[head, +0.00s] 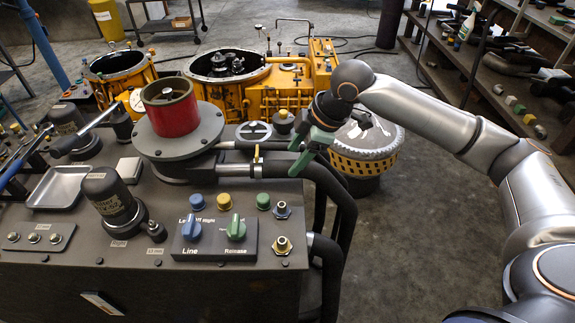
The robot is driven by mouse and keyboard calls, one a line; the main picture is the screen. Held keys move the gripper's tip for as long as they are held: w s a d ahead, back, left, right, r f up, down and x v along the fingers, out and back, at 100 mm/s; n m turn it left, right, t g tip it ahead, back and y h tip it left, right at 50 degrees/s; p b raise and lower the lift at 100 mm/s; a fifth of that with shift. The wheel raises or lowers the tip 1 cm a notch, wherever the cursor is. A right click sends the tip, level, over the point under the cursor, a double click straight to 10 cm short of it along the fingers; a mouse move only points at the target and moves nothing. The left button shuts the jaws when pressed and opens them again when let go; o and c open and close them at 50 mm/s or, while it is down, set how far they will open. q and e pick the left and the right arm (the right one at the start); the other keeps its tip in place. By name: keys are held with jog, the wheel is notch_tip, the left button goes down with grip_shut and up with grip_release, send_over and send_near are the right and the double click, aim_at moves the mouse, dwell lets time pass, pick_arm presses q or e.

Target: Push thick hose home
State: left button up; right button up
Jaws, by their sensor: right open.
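The thick black hose (318,174) runs right from a bright metal pipe (236,171) on the side of the bench unit, then bends down past its right edge. A thin yellow band (257,161) stands at the joint between pipe and hose. I cannot tell how far the hose sits on the pipe. My right gripper (309,150), with green fingers, is open and tilted just above the hose, right of the band. Whether it touches the hose is unclear. My left gripper is out of view.
A control panel (214,240) with blue and green knobs and a red cylinder on a grey flange (175,115) stand left of the hose. A yellow-banded drum (362,160) stands behind my gripper. A shelf (470,75) lines the right; the floor between is clear.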

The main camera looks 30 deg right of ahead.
aim_at(289, 164)
jog(key=shift+x, duration=2.2)
jog(key=shift+c, duration=0.2)
grip_shut()
